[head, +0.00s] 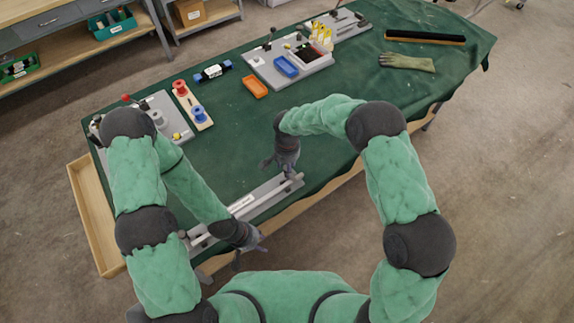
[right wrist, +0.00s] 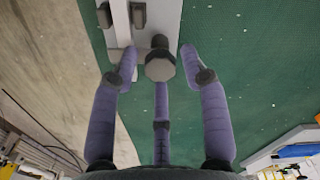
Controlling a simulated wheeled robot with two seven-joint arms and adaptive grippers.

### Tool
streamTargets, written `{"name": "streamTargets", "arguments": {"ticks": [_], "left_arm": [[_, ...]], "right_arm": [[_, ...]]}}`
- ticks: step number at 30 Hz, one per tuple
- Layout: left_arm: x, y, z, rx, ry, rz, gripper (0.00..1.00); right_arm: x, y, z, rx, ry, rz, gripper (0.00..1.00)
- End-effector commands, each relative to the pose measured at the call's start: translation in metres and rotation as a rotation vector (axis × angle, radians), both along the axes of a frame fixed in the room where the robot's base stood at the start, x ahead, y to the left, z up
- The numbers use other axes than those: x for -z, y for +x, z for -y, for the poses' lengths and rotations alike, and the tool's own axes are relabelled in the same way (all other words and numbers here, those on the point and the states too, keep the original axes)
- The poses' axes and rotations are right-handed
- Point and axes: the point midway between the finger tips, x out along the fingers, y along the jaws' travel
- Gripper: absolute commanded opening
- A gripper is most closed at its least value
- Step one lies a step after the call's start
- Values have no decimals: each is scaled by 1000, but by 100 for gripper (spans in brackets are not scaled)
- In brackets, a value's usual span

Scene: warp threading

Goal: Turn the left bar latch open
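A long grey bar fixture (head: 257,200) with a white label strip lies along the table's near edge. At its left end a small dark knob (head: 183,234) shows beside my left forearm; the latch detail there is too small to tell. My left gripper (head: 250,256) hangs at the near side of the fixture's left part, fingers spread and empty. My right gripper (head: 281,168) is above the fixture's right end. In the right wrist view its purple fingers (right wrist: 160,70) are spread around a dark grey faceted knob (right wrist: 160,66), with no clear grip on it.
The green-covered table (head: 230,130) has clear cloth behind the fixture. A wooden tray (head: 94,215) is at the left edge.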

Motion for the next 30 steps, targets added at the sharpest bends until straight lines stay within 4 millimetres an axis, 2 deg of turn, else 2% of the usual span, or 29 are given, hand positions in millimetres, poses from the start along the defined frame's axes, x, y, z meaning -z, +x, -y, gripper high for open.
{"name": "streamTargets", "arguments": {"ticks": [1,3,4,17,30], "left_arm": [[0,0,0,0,0,0,40],[0,0,0,0,0,0,40],[0,0,0,0,0,0,40],[2,0,0,0,0,0,40],[7,0,0,0,0,0,40]], "right_arm": [[0,0,0,0,0,0,22],[0,0,0,0,0,0,2],[0,0,0,0,0,0,0],[0,0,0,-63,0,0,0],[0,0,0,-412,1,1,0]]}}
